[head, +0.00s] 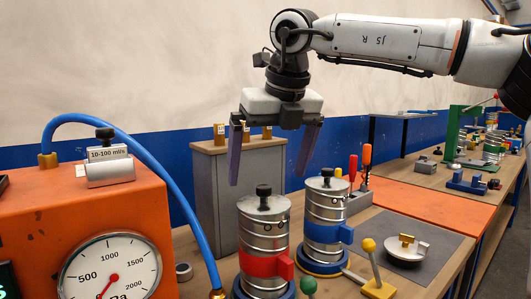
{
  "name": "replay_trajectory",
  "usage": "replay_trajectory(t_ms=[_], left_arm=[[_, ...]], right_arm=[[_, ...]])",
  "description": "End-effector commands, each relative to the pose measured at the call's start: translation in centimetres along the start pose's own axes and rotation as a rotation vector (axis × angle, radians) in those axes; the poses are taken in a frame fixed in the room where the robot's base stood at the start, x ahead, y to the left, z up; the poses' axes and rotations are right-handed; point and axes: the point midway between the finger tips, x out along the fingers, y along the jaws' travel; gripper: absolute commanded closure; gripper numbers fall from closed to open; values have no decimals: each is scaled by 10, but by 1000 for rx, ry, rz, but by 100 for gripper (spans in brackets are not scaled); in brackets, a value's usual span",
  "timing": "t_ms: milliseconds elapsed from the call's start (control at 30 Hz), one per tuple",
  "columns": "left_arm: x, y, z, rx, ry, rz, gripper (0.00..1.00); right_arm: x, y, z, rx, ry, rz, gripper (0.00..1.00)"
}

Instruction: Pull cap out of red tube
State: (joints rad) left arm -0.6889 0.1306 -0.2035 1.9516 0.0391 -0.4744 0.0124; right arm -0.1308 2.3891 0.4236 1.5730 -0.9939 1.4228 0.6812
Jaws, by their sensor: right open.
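The red tube (264,263), a silver ribbed cylinder with a red band and red side block, stands upright at the lower middle. Its metal cap (262,207) with a black knob sits on top. My right gripper (269,180) hangs pointing down from the arm at the upper right. Its two fingers are spread wide and nothing is between them. In the picture the fingertips lie just above the cap, one to each side of the knob; the depth gap is hard to judge. My left gripper is not in view.
A similar blue-banded tube (327,232) stands close on the right. An orange gauge box (60,215) with a blue hose (170,170) is on the left. A grey cabinet (225,200) stands behind. A grey mat (425,240) and yellow-knobbed lever (378,285) lie right.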

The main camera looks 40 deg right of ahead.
Motion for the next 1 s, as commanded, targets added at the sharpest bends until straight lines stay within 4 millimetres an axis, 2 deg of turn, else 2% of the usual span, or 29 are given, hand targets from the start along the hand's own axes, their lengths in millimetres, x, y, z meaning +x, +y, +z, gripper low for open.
replay_trajectory(t_ms=[100,300,500,767,800,867,1000], left_arm=[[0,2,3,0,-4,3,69],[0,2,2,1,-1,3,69],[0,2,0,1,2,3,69],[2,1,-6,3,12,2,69],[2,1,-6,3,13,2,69],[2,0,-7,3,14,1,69],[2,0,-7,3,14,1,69]], right_arm=[[25,0,-1,0,5,0,0],[54,0,-1,0,4,-1,0],[68,0,0,0,1,-1,0],[69,0,0,0,0,0,0],[69,0,0,0,0,0,2],[69,0,0,0,0,0,12],[69,0,0,0,0,-1,35]])
